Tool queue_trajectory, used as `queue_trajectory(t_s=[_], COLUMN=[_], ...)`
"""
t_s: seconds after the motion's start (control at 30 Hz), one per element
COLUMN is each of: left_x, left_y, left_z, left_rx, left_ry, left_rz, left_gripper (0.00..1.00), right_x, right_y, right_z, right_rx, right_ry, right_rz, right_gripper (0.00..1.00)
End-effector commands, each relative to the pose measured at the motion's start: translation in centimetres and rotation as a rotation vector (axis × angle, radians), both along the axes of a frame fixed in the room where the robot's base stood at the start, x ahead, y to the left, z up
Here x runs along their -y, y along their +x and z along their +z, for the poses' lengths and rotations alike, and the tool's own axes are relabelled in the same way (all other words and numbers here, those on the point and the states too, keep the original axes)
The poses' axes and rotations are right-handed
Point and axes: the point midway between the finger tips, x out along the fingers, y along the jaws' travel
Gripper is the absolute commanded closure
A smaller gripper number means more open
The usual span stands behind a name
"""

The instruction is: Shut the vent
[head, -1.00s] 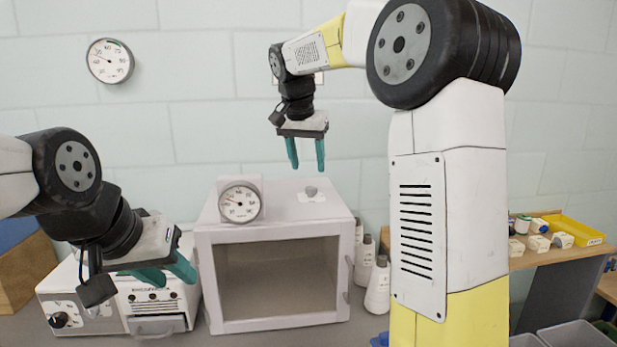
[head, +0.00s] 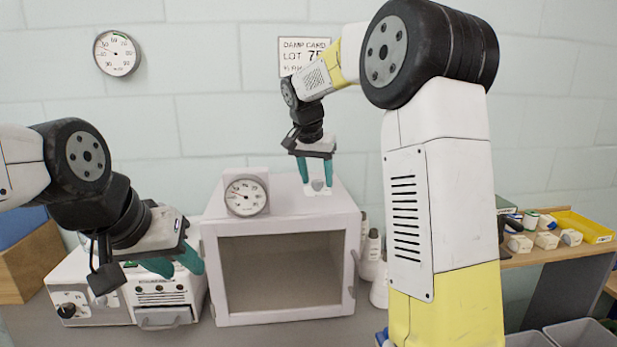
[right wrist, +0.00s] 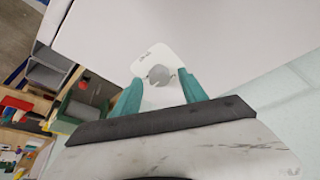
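The vent knob (head: 318,185) is a small grey knob on a white plate on top of the pale cabinet (head: 212,270). In the right wrist view the knob (right wrist: 159,75) and its plate (right wrist: 165,98) lie between the fingertips. My right gripper (head: 317,181) is above the plate, open, with a teal finger on each side of the knob; I cannot tell whether either touches it. My right gripper also shows in its wrist view (right wrist: 163,78). My left gripper (head: 180,268) hangs in front of the white instrument, with its two teal fingers apart and nothing between them.
A dial gauge (head: 246,196) stands on the cabinet top left of the knob. The white instrument (head: 75,288) is left of the cabinet, and white bottles (head: 372,255) stand at its right. A side table holds a yellow tray (head: 585,228) and small items.

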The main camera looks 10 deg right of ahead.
Motion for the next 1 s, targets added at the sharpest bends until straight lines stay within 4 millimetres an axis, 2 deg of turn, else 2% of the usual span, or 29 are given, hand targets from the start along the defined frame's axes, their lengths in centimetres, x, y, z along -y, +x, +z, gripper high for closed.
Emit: queue_trajectory(t_s=[0.03,0.23,0.67,1.0], left_x=[0.00,0.00,0.00,0.00], left_y=[0.00,0.00,0.00,0.00], left_z=[0.00,0.00,0.00,0.00], left_rx=[0.000,0.000,0.000,0.000], left_ry=[0.000,0.000,0.000,0.000], left_rz=[0.000,0.000,0.000,0.000], left_gripper=[0.64,0.64,0.64,0.64], right_x=[0.00,-0.02,0.05,0.34], right_y=[-0.01,-0.02,-0.07,-0.13], right_z=[0.02,0.03,0.09,0.07], right_rx=[0.000,0.000,0.001,0.001], right_ry=[0.000,0.000,0.001,0.002], right_rz=[0.000,0.000,0.068,0.324], right_gripper=[0.60,1.00,1.00,1.00])
